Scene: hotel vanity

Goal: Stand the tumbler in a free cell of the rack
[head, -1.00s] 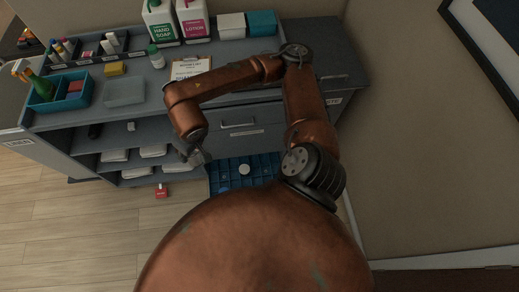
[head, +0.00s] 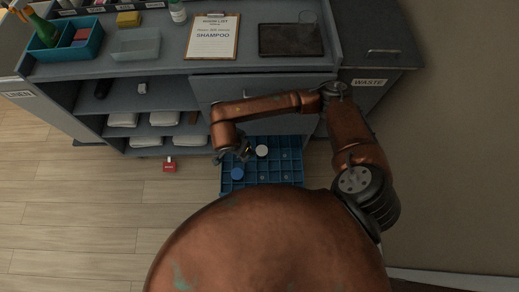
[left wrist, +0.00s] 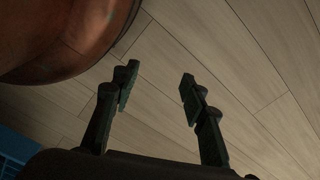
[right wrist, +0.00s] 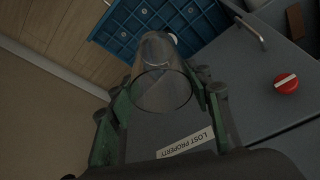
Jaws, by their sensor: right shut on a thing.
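The tumbler (right wrist: 163,85) is clear glass and sits between the fingers of my right gripper (right wrist: 165,97), which is shut on it. Its wide rim faces the right wrist camera. In the head view my right gripper (head: 241,154) is above the left part of the blue rack (head: 292,178); the tumbler is hard to make out there. The rack also shows beyond the tumbler in the right wrist view (right wrist: 120,30). A white round-topped item (head: 262,151) and a blue round-topped item (head: 237,173) occupy rack cells; other cells look empty. My left gripper (left wrist: 157,92) is open and empty over the floor.
The grey vanity unit (head: 160,70) stands behind the rack. The floor farther left is clear.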

